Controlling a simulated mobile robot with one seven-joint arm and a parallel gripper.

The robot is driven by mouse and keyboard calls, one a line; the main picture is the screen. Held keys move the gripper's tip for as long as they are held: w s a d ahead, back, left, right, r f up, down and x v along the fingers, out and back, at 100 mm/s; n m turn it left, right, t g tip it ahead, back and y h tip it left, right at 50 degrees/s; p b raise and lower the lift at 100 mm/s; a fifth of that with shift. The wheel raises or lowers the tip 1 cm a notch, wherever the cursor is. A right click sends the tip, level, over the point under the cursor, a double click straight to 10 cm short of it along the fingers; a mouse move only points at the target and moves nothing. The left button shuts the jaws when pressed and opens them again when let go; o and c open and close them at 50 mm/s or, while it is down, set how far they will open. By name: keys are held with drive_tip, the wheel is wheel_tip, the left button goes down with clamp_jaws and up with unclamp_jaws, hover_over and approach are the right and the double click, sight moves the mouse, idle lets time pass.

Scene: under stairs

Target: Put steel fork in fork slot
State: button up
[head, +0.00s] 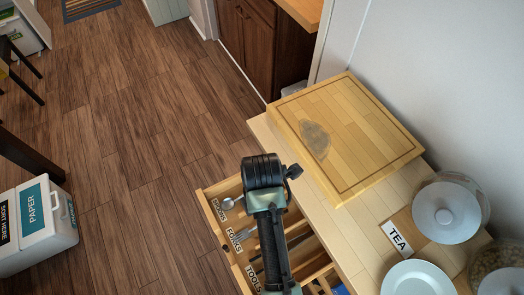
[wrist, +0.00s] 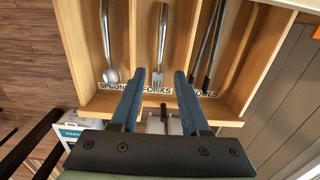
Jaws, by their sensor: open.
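The steel fork (wrist: 161,42) lies in the middle slot of the drawer, over the label FORKS, with its tines toward the label. It also shows in the head view (head: 243,235), partly hidden by my arm. My gripper (wrist: 157,76) is open above the drawer. In the wrist view its two blue fingers stand apart on either side of the fork's tines, not closed on it. I cannot tell the exact height between fingers and fork. In the head view my arm hides the fingers.
The open drawer (head: 208,196) has wooden dividers. A spoon (wrist: 112,74) lies in the left slot and dark tongs-like tools (wrist: 207,80) in the right.

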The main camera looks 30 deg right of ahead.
drive_tip(key=shift+r, duration=1.55)
drive_tip(key=w+a+r+m+t+h, duration=0.1)
drive_tip(key=w+r+m+t, duration=0.25)
drive_tip(key=w+r, duration=0.45)
drive_tip(key=w+r+m+t, duration=0.2)
drive_tip(key=w+r+t, duration=0.3)
drive_tip(key=r, duration=0.6)
drive_tip(key=w+a+r+m+t+h, duration=0.1)
drive_tip(key=w+r+m+t, duration=0.25)
drive_tip(key=w+r, duration=0.45)
drive_tip(key=s+a+r+m+t, duration=0.25)
drive_tip(key=r+t, duration=0.25)
drive_tip(key=r, duration=0.8)
drive_tip(key=s+a+r+m+t, duration=0.2)
drive_tip(key=a+r+t, duration=0.2)
drive_tip(key=r, duration=0.8)
drive_tip(key=s+a+r+m+t+y, duration=0.2)
drive_tip(key=s+r+m+t, duration=0.3)
drive_tip(key=s+r, duration=0.6)
wheel_tip(320, 180, up, 3)
drive_tip(key=shift+a+f+t, duration=0.1)
drive_tip(key=shift+a+t, duration=0.15)
drive_tip(key=shift+t, duration=0.45)
